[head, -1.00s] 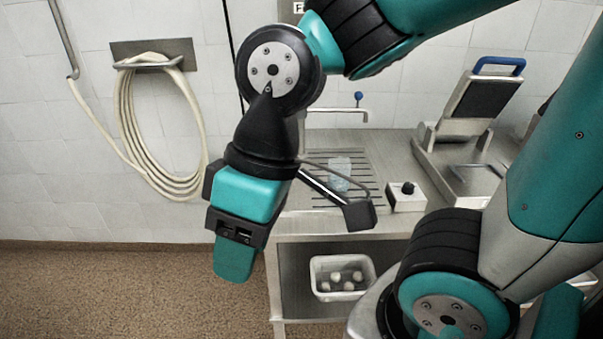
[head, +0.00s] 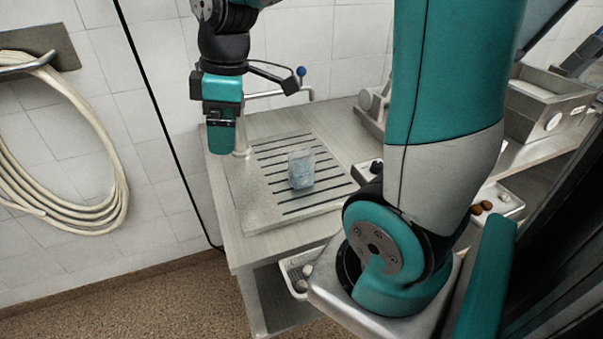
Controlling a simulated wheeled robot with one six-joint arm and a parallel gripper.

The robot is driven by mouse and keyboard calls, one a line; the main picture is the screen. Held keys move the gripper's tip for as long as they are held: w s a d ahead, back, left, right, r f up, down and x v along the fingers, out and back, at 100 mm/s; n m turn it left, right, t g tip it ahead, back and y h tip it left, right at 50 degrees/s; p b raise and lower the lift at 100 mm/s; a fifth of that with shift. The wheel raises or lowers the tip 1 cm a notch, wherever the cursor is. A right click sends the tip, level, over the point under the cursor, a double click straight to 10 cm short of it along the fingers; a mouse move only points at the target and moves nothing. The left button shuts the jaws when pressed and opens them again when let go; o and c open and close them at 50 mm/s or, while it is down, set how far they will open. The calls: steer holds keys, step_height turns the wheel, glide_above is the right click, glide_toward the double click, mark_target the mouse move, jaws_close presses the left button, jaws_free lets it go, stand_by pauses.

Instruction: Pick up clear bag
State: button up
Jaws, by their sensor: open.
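The clear bag (head: 301,169) is a small, see-through, bluish thing standing upright on the slotted drain area of the metal counter (head: 335,125). My gripper (head: 222,138) hangs pointing down over the counter's left end, to the left of the bag and apart from it. I see the gripper from the side, so the gap between its fingers is hidden. Nothing shows held in it.
A tap with a blue knob (head: 301,72) stands behind the bag, close to my gripper. A white basket (head: 296,272) sits on the shelf below. A metal appliance (head: 545,105) is at the right. A coiled hose (head: 60,150) hangs on the left wall.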

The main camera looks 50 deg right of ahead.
steer(key=w+d+f+n+h, duration=0.1)
steer(key=w+d+f, duration=0.15)
steer(key=d, duration=1.05)
steer(key=n+g, duration=0.1)
glide_toward(301, 153)
steer(key=shift+h, duration=0.4)
steer(key=f+p, duration=0.1)
steer(key=f, duration=0.2)
steer(key=a+f, duration=0.1)
steer(key=f, duration=0.2)
steer(key=shift+s+a+f+p, duration=0.1)
steer(key=shift+f+p, duration=0.05)
steer(key=shift+p, duration=0.2)
steer(key=shift+d+f+p, duration=0.15)
steer(key=shift+f+p, duration=0.4)
steer(key=shift+f, duration=1)
steer(key=shift+d+f+p, duration=0.15)
steer(key=shift+f+p, duration=0.4)
steer(key=shift+f, duration=1)
steer(key=c, duration=1.2)
steer(key=shift+o, duration=0.2)
steer(key=shift+r, duration=0.1)
